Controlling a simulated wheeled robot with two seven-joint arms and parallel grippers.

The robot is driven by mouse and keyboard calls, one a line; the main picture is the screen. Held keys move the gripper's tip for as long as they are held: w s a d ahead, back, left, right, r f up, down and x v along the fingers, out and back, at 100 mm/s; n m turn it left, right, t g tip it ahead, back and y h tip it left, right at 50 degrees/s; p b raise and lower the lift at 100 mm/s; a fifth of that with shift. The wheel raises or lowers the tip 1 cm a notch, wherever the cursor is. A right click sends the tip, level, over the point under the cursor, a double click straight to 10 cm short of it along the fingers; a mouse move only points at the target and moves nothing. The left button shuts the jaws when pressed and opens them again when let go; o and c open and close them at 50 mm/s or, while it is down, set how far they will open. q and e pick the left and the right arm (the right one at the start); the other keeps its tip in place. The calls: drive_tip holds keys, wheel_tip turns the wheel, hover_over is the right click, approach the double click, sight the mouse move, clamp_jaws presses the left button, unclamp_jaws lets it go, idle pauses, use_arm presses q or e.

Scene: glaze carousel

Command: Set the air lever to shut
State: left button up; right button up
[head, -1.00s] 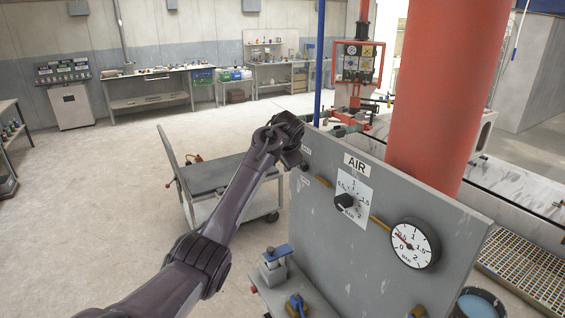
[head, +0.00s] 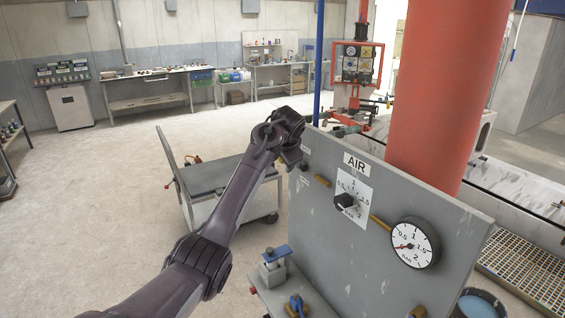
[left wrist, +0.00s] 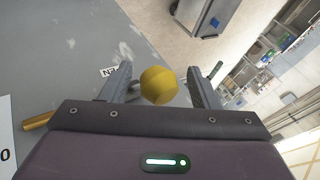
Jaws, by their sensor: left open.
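The grey panel (head: 330,235) carries the AIR sign (head: 356,163), a black dial knob (head: 344,201) and a round BAR gauge (head: 414,243) with its red needle near 0. My left gripper (head: 298,158) is at the panel's left edge and hides the lever there in the head view. In the left wrist view, a yellow knob (left wrist: 159,85), seemingly the air lever's end, shows between the spread fingers of my left gripper (left wrist: 161,80). I see a gap on both sides of it. A label ending in "EN" (left wrist: 108,72) is partly hidden. My right gripper is out of view.
A yellow pipe piece (head: 322,181) sticks out just right of my gripper. A blue pole (head: 319,65) and a red column (head: 440,100) stand behind the panel. A grey cart (head: 215,178) stands behind my arm. A small shelf (head: 312,296) juts out below.

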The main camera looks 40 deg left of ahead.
use_arm(q)
drive_tip(key=b+v, duration=0.2)
drive_tip(key=v, duration=0.4)
drive_tip(key=shift+r+b, duration=0.15)
drive_tip(key=shift+b, duration=0.15)
drive_tip(key=shift+d, duration=0.15)
